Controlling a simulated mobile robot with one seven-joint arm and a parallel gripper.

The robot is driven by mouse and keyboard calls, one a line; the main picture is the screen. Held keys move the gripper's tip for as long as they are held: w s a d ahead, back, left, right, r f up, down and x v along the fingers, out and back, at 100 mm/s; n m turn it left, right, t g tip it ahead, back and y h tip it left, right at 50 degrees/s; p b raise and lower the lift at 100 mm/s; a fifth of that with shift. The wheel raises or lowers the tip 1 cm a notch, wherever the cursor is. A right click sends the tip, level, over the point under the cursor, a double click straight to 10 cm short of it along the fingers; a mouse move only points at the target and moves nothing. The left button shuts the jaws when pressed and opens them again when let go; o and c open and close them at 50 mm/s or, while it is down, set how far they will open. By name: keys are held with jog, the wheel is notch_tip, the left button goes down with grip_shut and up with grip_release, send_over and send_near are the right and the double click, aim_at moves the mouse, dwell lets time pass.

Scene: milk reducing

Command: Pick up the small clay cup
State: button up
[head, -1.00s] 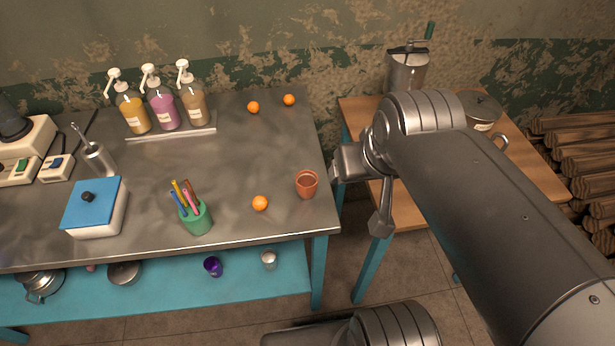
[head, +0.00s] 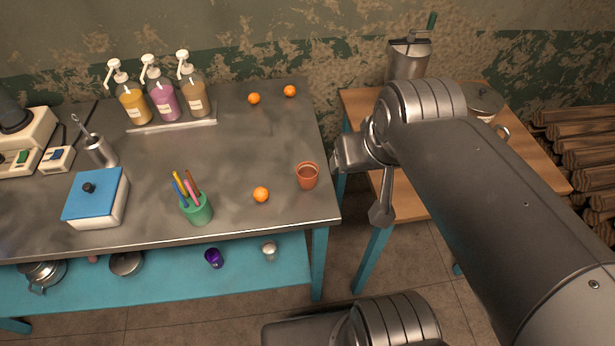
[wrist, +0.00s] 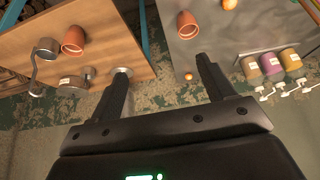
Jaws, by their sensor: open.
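A small reddish-brown clay cup (head: 307,176) stands upright near the right edge of the metal table. It also shows in the wrist view (wrist: 187,27), upper middle. A second clay-coloured cup (wrist: 73,41), looking somewhat larger, is on the wooden table in the wrist view; my arm hides that spot in the head view. My gripper (wrist: 162,65) is open and empty, its fingers apart and clear of both cups.
An orange (head: 261,194) lies just left of the small cup. A green pen holder (head: 198,210), blue-lidded box (head: 95,199) and pump bottles (head: 163,98) stand farther left. The wooden table (wrist: 115,25) holds a lidded pot (head: 482,100) and a metal grinder (head: 408,60).

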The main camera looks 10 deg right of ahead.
jog(key=w+a+f+n+g, duration=0.1)
jog(key=w+a+f+g, duration=0.15)
jog(key=w+f, duration=0.45)
jog(key=n+g, duration=0.1)
jog(key=g, duration=0.1)
send_near(307, 175)
jog(key=f, duration=0.2)
jog(key=s+a+f, duration=0.1)
jog(key=shift+w+d+f, duration=0.1)
jog(key=shift+d+f, duration=0.1)
jog(key=shift+f, duration=1.1)
jog(key=shift+w+d+f, duration=0.1)
jog(key=shift+d+f, duration=0.05)
jog(key=shift+f, duration=1.2)
jog(key=c, duration=1.1)
jog(key=shift+o, duration=0.2)
jog(key=shift+r, duration=0.15)
